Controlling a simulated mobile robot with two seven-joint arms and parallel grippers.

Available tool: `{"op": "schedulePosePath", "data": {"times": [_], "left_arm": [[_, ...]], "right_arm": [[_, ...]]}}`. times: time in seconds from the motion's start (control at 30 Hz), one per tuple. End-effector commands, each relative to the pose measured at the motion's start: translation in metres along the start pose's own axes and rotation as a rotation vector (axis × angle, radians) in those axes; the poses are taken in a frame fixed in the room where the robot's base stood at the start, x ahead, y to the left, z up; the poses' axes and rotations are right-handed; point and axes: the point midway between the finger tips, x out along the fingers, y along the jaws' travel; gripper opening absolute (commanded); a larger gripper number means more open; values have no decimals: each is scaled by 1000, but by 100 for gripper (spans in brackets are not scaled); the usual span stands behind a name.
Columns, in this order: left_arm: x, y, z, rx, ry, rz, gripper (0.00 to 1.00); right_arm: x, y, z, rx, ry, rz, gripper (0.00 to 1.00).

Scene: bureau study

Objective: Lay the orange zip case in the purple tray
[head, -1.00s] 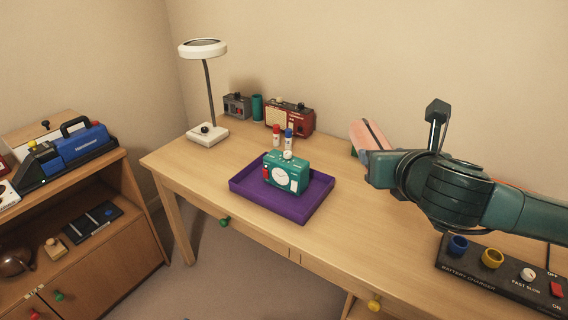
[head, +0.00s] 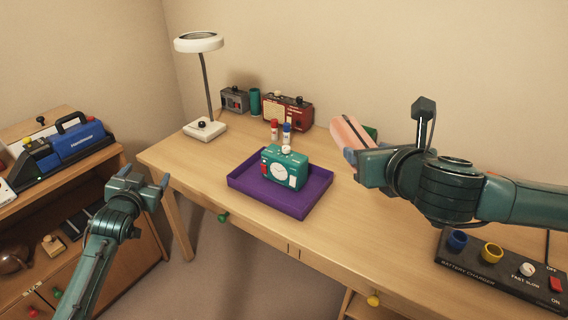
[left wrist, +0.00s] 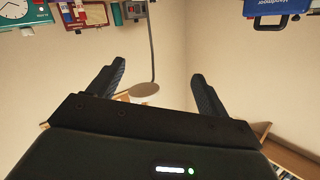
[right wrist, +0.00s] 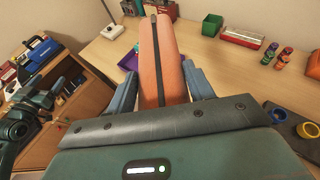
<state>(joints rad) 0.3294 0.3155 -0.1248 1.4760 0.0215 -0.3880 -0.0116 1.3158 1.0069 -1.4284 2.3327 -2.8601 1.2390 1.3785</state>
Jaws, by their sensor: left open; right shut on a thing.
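The orange zip case (head: 352,134) is held by my right gripper (head: 354,156) above the right part of the desk. In the right wrist view the case (right wrist: 160,65), with a dark zip along it, stands between the two fingers. The purple tray (head: 298,205) lies on the desk left of the case. A teal clock radio (head: 285,168) stands inside the tray and covers part of its floor. My left gripper (head: 142,182) is open and empty, left of the desk's front edge. Its spread fingers show in the left wrist view (left wrist: 155,85).
A white lamp (head: 205,129), a grey device (head: 235,100), a teal cup (head: 255,102) and a red radio (head: 287,112) stand at the back. Red and blue markers (head: 286,132) stand behind the tray. A battery charger (head: 500,275) is at the right front.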

Motion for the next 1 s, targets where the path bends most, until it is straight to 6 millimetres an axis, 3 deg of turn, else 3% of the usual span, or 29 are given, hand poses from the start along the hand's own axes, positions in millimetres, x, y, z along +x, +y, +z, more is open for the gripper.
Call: {"op": "schedulePosePath", "data": {"times": [0.17,1.0], "left_arm": [[6,-10,-11,3,15,-16,78],[16,-28,-30,8,42,-42,78]], "right_arm": [[2,5,-1,-14,-2,31,27],[6,21,-9,-51,-2,120,27]]}}
